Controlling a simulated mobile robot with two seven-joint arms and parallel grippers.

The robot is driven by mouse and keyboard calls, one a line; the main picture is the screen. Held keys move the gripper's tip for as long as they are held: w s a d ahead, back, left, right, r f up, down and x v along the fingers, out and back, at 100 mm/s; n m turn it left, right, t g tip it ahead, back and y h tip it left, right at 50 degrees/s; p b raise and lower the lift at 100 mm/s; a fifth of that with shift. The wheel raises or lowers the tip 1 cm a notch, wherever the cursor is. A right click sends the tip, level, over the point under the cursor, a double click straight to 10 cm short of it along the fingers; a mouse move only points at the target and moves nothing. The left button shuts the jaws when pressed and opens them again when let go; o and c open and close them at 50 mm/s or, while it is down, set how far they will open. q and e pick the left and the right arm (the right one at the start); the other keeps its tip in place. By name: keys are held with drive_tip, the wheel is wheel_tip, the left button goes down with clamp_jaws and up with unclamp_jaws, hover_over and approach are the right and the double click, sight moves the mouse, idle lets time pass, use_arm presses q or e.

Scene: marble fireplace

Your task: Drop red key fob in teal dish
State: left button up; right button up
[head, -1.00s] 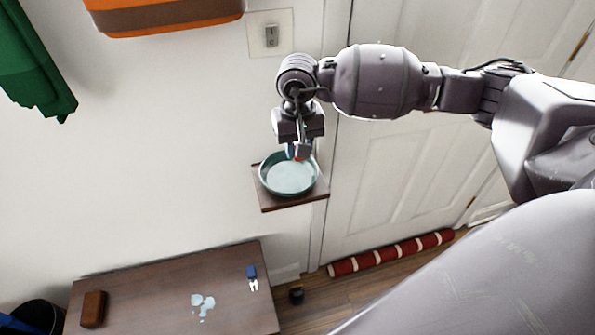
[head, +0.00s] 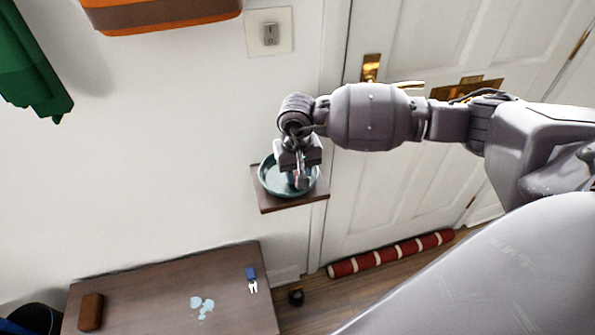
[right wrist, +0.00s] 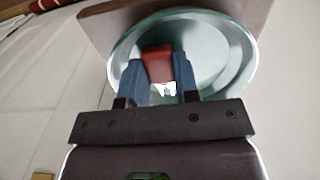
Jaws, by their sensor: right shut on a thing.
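The teal dish (head: 267,181) sits on a small brown wall shelf (head: 262,202) beside the door. My right gripper (head: 299,184) is over the dish in the head view and hides part of it. In the right wrist view, the right gripper (right wrist: 160,78) is shut on the red key fob (right wrist: 157,62), with its silvery keys (right wrist: 163,89) hanging between the blue fingers. The dish (right wrist: 225,50) shows behind the fob. I cannot tell whether the fob touches the dish. My left gripper is not in view.
A dark wooden table (head: 150,290) below holds a blue key fob (head: 251,273), a brown case (head: 91,311) and pale blue spots (head: 203,307). The white door (head: 400,190) stands right of the shelf. A red striped roll (head: 390,254) lies at its foot.

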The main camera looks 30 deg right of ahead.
drive_tip(key=shift+f+b, duration=0.4)
drive_tip(key=shift+f, duration=0.25)
